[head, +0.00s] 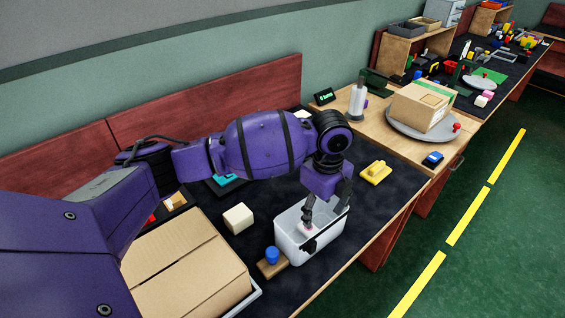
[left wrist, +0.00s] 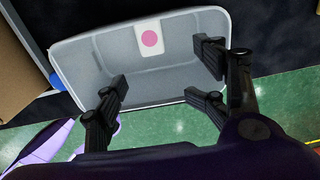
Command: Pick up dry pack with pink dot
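A small white pack with a pink dot (left wrist: 149,38) is inside the light grey bin (left wrist: 85,80), near the bin's far wall in the left wrist view. In the head view the bin (head: 290,247) stands on the dark table mat, and a pale bit of the pack (head: 305,229) shows beside a finger. My left gripper (head: 324,222) reaches down into the bin from above. In the left wrist view its fingers (left wrist: 160,88) are spread wide with nothing between them. The pack lies beyond the fingertips, apart from them.
A cardboard box (head: 185,262) stands left of the bin. A cream cube (head: 238,218), a blue knob on a wooden block (head: 271,259) and a yellow item (head: 375,172) are around it. A boxed parcel (head: 420,106) sits on a round grey plate farther back.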

